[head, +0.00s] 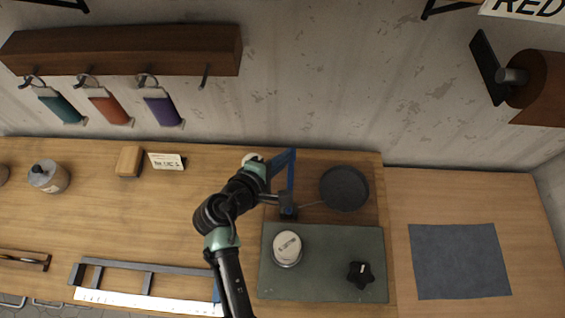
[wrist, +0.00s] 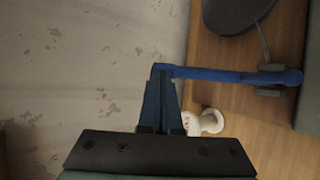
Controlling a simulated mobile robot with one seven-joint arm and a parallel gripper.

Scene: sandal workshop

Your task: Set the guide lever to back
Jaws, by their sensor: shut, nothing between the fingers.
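A slim blue lever (head: 291,182) rises from a small dark block (head: 288,214) at the back edge of the green mat. In the wrist view the lever (wrist: 230,74) runs from its pivot at the right to its free end near my fingertips. My gripper (head: 291,154) is shut and empty, with its fingertips at the lever's free end. The wrist view shows the fingertips (wrist: 162,72) touching or nearly touching that end; I cannot tell which. No position marking on the lever is readable.
A dark round pan (head: 345,188) stands right of the lever. A white tin (head: 287,247) and a black knob (head: 360,275) are on the green mat (head: 322,288). A white rounded object (wrist: 206,122) sits close beside my fingers. A blue-grey cloth (head: 460,260) lies at right.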

